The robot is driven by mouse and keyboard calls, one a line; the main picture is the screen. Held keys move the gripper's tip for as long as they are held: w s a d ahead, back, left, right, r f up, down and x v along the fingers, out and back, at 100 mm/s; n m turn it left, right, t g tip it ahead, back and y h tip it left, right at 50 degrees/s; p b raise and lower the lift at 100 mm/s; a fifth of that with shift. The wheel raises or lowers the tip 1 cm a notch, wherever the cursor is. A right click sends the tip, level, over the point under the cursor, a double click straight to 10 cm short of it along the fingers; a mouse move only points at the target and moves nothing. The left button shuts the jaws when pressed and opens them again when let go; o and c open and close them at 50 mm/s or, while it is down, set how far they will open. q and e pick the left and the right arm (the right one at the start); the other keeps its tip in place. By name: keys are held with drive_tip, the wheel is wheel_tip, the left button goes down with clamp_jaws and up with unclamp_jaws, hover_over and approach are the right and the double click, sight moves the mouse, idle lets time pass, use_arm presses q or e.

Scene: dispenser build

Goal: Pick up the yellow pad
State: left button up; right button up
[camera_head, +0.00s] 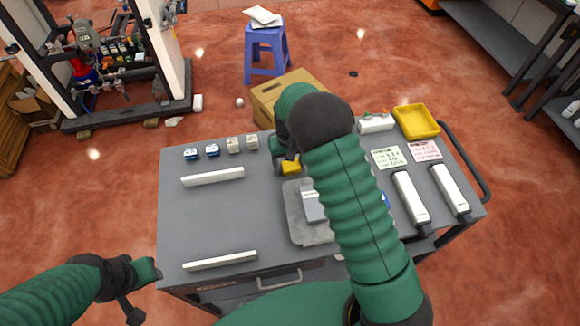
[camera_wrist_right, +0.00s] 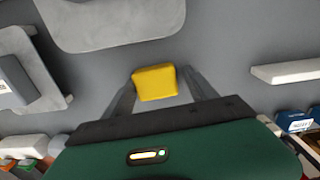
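The yellow pad (camera_wrist_right: 156,83) sits between the two fingertips of my right gripper (camera_wrist_right: 158,80) in the right wrist view. My right forearm hides part of the cart. My left gripper (camera_head: 137,295) is at the lower left, off the cart, and its finger opening is unclear.
Blue and beige pads (camera_head: 233,145) stand along the cart's far edge. Two white bars (camera_head: 213,176) lie on the left half. A grey tray (camera_head: 299,227) is near the middle. A yellow bin (camera_head: 417,121), cards and two white tubes (camera_head: 411,197) are at right. The cart's left middle is clear.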

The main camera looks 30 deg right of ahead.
sight(291, 164)
drive_tip(key=shift+a, duration=0.2)
drive_tip(key=c, duration=0.5)
drive_tip(key=shift+d, duration=0.5)
drive_tip(key=c, duration=0.4)
drive_tip(key=shift+s+d, duration=0.1)
drive_tip(key=shift+d, duration=0.2)
drive_tip(key=shift+c, duration=0.7)
drive_tip(key=r, duration=0.9)
drive_tip(key=shift+a+r+b, duration=0.3)
drive_tip(key=shift+a+b, duration=0.05)
drive_tip(key=shift+a, duration=0.05)
drive_tip(key=shift+d+r, duration=0.15)
drive_tip(key=shift+d, duration=0.1)
